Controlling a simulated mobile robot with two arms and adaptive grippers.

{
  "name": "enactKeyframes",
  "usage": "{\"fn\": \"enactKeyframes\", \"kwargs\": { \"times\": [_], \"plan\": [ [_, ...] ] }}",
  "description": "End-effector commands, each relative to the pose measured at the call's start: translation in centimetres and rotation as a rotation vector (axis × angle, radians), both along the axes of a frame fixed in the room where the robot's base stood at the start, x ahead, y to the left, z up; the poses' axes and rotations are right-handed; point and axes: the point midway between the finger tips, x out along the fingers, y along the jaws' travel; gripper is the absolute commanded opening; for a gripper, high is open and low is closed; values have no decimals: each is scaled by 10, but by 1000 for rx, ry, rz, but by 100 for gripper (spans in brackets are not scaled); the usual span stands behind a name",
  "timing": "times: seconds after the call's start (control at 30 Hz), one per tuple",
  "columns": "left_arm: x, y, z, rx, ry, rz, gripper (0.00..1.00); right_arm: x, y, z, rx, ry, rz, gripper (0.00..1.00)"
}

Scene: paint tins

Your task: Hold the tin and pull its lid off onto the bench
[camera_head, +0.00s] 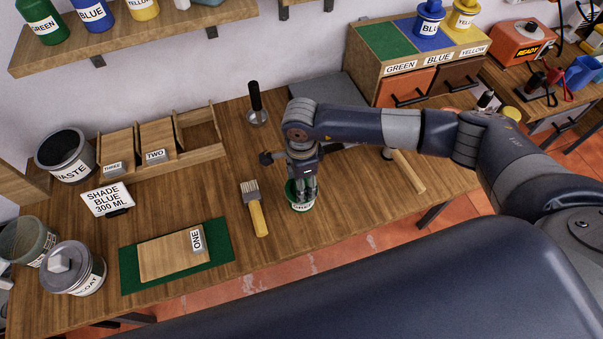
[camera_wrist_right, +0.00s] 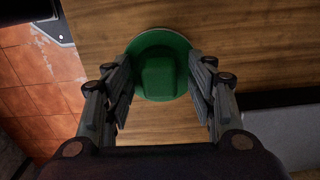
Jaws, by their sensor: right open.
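A small tin (camera_head: 302,206) with a white label stands upright near the front edge of the bench (camera_head: 350,212). Its green lid (camera_wrist_right: 164,55) has a raised block-shaped knob, seen from above in the right wrist view. My right gripper (camera_head: 302,187) points down over this tin. Its fingers are open, one on each side of the knob, with gaps visible between. The fingers hide part of the lid in the head view. My left gripper is not in view.
A paint brush (camera_head: 254,208) lies left of the tin, and a wooden-handled tool (camera_head: 406,170) lies right. A lidded grey tin (camera_head: 72,268), a green mat (camera_head: 130,277) with a board, and a waste pot (camera_head: 65,155) are at left.

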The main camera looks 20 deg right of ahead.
Motion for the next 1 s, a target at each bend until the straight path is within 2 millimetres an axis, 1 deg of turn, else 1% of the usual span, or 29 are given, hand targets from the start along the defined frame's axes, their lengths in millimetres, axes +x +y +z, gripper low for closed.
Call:
{"fn": "enactKeyframes", "kwargs": {
  "times": [0.2,0.23,0.27,0.3,0.37,0.4,0.43,0.5,0.53,0.57,0.6,0.63,0.9,1.0],
  "plan": [
    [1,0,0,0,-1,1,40,0,0,-1,0,0,0,52],
    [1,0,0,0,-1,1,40,0,0,-1,0,0,0,47],
    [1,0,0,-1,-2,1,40,0,0,-1,0,0,0,40],
    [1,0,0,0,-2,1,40,0,0,-1,0,0,0,31],
    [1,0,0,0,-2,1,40,0,0,0,0,0,0,18],
    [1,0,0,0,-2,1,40,0,0,0,0,0,0,9],
    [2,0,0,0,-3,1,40,0,0,0,0,0,0,5],
    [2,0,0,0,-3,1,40,0,0,0,0,0,0,5],
    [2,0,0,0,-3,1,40,0,0,0,0,0,0,32],
    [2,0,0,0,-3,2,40,0,0,0,0,0,0,39],
    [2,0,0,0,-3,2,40,0,0,0,0,0,0,48],
    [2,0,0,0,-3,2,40,0,0,0,0,0,0,51],
    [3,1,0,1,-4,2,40,0,0,0,0,0,0,51],
    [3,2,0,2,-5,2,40,0,0,3,0,-1,0,51]
  ]
}}
